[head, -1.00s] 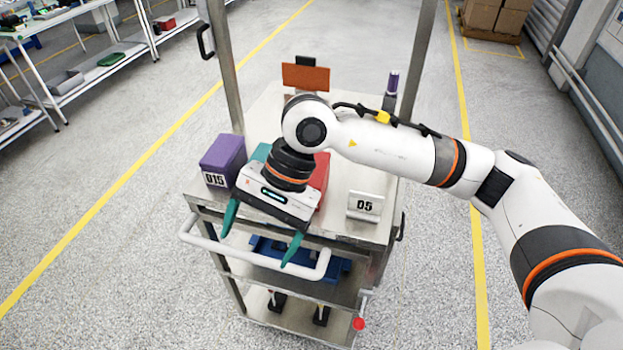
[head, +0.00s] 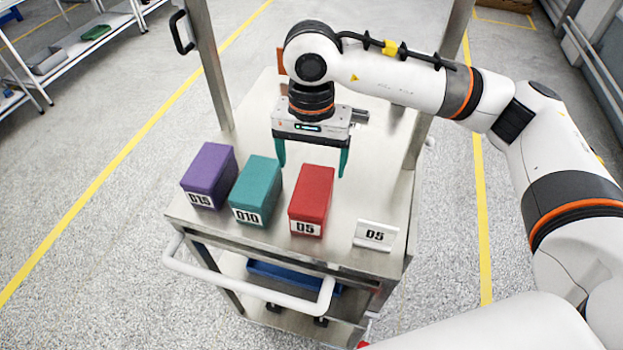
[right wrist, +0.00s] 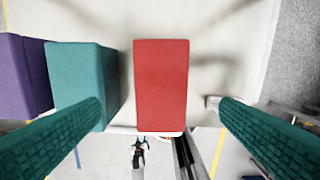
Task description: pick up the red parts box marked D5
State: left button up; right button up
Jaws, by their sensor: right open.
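The red parts box marked D5 (head: 311,200) stands upright on the steel cart top, with its label facing the front edge. In the right wrist view the red box (right wrist: 161,85) sits between the two teal fingers, seen from above, apart from both. My right gripper (head: 312,172) is open and empty, above and just behind the red box in the head view, fingers pointing down. My left gripper is not in view.
A teal box D10 (head: 255,190) and a purple box D15 (head: 209,175) stand in a row left of the red box; the teal one is close. The cart's white handle (head: 250,290) runs along the front.

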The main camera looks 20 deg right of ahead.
aim_at(312, 189)
jog(key=f+p, duration=0.1)
jog(key=f, duration=0.2)
jog(key=s+f+p, duration=0.1)
jog(key=f, duration=0.1)
jog(key=shift+a+f+p, duration=0.1)
jog(key=shift+f+p, duration=0.2)
jog(key=shift+w+f, duration=0.15)
jog(key=shift+f, duration=0.15)
jog(key=shift+w+f+p, duration=0.15)
jog(key=shift+f+p, duration=0.15)
jog(key=shift+p, duration=0.1)
notch_tip(312, 189, down, 4)
jog(key=shift+w+r+p, duration=0.15)
jog(key=shift+r+p, duration=0.1)
jog(key=shift+p, duration=0.9)
jog(key=shift+d+f, duration=0.2)
jog(key=shift+f, duration=0.4)
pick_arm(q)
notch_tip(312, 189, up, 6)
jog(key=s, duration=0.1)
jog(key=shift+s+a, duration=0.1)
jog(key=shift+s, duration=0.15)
pick_arm(e)
jog(key=c, duration=1.3)
